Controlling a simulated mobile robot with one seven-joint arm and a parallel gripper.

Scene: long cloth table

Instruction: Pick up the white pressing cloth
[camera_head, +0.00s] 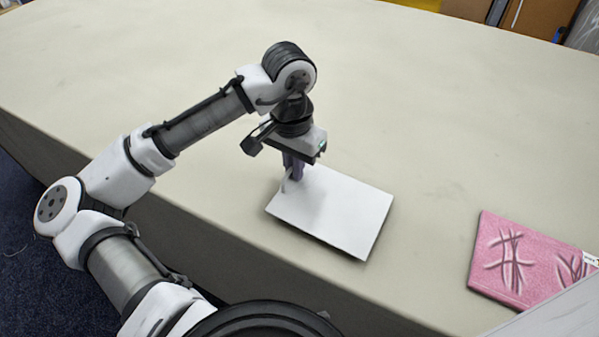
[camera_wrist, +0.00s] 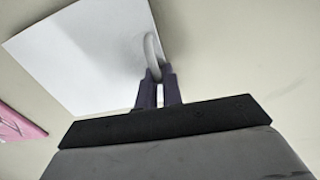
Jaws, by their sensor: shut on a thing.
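The white pressing cloth (camera_head: 335,212) looks like a flat, stiff white rectangle on the table, near its front edge. It also shows in the wrist view (camera_wrist: 85,50), at the upper left. A pale curved loop (camera_wrist: 151,50) stands at the cloth's edge. My gripper (camera_head: 291,178) points down at the cloth's upper left side. In the wrist view its purple fingers (camera_wrist: 159,78) are shut on the lower end of the loop. I cannot tell whether the cloth is clear of the table; a thin dark shadow runs along its lower edge.
A pink patterned flat item (camera_head: 525,258) lies to the right of the cloth, apart from it. A pale grey surface (camera_head: 560,308) cuts across the lower right corner. The long table (camera_head: 430,110) is bare behind the cloth. Brown boxes (camera_head: 535,15) stand beyond its far edge.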

